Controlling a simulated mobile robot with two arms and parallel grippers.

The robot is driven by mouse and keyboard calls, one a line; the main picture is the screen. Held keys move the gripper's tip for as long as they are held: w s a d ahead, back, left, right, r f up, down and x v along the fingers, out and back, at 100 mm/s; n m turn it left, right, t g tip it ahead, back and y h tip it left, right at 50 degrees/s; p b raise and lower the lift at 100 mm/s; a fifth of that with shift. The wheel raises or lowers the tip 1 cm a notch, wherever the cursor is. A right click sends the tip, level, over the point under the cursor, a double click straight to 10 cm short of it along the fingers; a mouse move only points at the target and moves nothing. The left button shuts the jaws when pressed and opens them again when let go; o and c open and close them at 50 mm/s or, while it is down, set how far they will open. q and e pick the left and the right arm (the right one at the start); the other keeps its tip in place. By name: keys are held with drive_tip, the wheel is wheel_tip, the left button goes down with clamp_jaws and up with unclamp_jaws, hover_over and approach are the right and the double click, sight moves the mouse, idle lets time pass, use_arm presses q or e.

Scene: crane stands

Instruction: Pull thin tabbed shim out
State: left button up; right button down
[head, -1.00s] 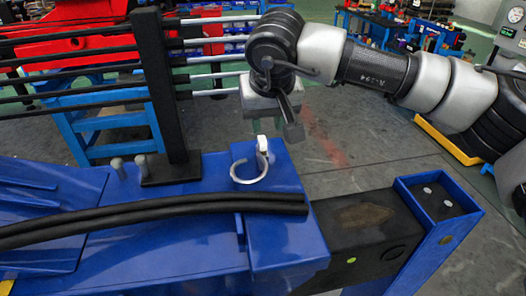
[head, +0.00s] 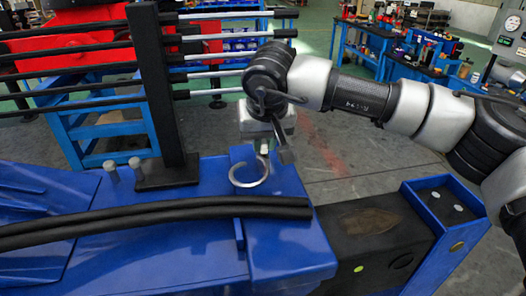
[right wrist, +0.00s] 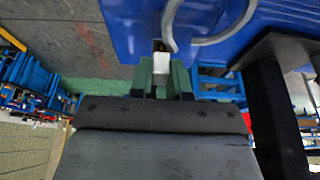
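The thin tabbed shim is a pale grey C-shaped ring (head: 238,184) lying on the blue block (head: 290,226), with a small upright white tab. The ring also shows at the top of the right wrist view (right wrist: 222,40). The white tab (right wrist: 161,63) is there between the green fingers of my right gripper (right wrist: 162,80). In the head view my right gripper (head: 263,143) points down over the tab and hides part of it. I cannot tell whether the fingers touch the tab or are a little apart from it. My left gripper is out of view.
Two black cables (head: 150,215) lie across the block in front of the ring. A black post (head: 158,90) with several horizontal rods stands behind left. Two grey pins (head: 135,168) stick up at the left. A dark beam (head: 365,225) extends right.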

sight(263, 141)
drive_tip(key=shift+r, duration=0.2)
idle(0.3)
drive_tip(key=shift+r, duration=0.15)
drive_tip(key=shift+r+p, duration=2)
drive_tip(key=shift+r, duration=0.95)
drive_tip(key=shift+f, duration=0.1)
